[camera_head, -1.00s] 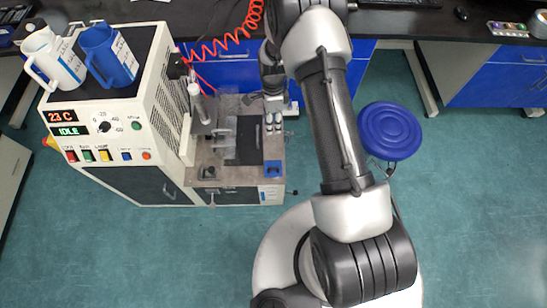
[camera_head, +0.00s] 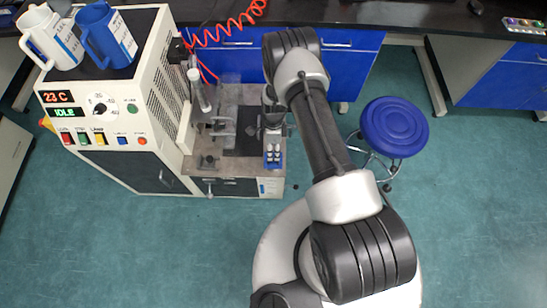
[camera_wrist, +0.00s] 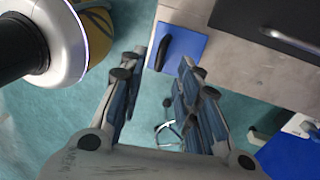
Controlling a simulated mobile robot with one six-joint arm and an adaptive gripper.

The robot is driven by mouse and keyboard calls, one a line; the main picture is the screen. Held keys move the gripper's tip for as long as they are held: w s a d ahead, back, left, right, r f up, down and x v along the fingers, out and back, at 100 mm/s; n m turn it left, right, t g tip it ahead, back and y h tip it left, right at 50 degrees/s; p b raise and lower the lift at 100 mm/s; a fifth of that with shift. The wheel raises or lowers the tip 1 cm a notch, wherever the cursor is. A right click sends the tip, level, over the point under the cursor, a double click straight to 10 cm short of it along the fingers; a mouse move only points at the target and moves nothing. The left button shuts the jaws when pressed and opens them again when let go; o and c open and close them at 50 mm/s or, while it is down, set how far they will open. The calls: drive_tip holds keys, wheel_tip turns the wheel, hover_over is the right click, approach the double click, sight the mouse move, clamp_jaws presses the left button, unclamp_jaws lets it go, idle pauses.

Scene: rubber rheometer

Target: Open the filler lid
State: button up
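A flat blue lid with a black handle lies on the grey worktop in the wrist view (camera_wrist: 186,47); I take it to be the filler lid, and it looks closed. My gripper (camera_wrist: 161,64) is open, its two fingers apart, with the lid's black handle just beyond and between the fingertips. No contact with the handle shows. In the head view my gripper (camera_head: 272,155) is over the front right corner of the worktop and covers most of the lid.
The rheometer cabinet (camera_head: 120,128) with its lit panel stands left of the worktop (camera_head: 203,166). A white jug (camera_head: 50,38) and a blue jug (camera_head: 104,36) stand on it. A clear guard (camera_head: 223,122) is left of my gripper. A blue stool (camera_head: 394,127) stands at the right.

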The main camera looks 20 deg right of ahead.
drive_tip(key=f, duration=0.2)
drive_tip(key=f+b, duration=0.1)
drive_tip(key=f, duration=0.1)
drive_tip(key=shift+s+a, duration=0.1)
drive_tip(key=shift+s, duration=0.25)
drive_tip(key=shift+c, duration=0.2)
clamp_jaws()
idle(0.3)
